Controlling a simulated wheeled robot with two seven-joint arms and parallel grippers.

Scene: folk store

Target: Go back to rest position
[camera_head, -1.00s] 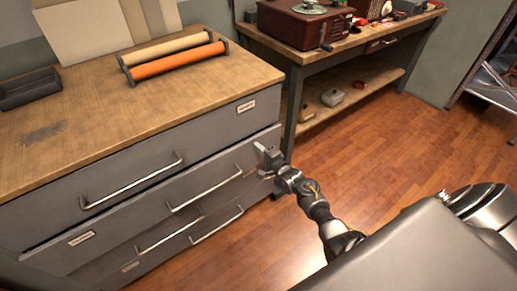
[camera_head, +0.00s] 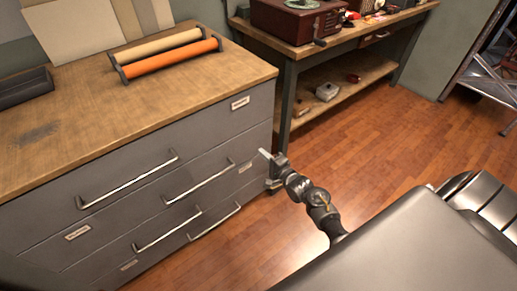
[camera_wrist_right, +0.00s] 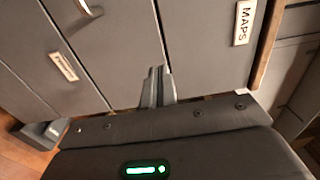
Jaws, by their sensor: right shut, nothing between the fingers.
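My right gripper (camera_head: 265,155) is shut and empty, in front of the right end of the grey drawer cabinet (camera_head: 255,105). In the right wrist view its fingers (camera_wrist_right: 157,86) are together, with the drawer fronts beyond them. It appears apart from the drawer handles. The drawers look closed, with fronts about flush. The upper handle (camera_head: 130,180), the middle handle (camera_head: 200,181) and the lower handles show clear. A label reading MAPS (camera_wrist_right: 243,22) shows in the right wrist view. My left gripper is out of view.
The wooden cabinet top (camera_head: 100,115) holds an orange roll (camera_head: 172,58), a beige roll (camera_head: 160,46) and a dark tray (camera_head: 25,87). A workbench (camera_head: 318,50) with a dark red box (camera_head: 295,22) stands behind. The wooden floor (camera_head: 390,135) to the right is clear.

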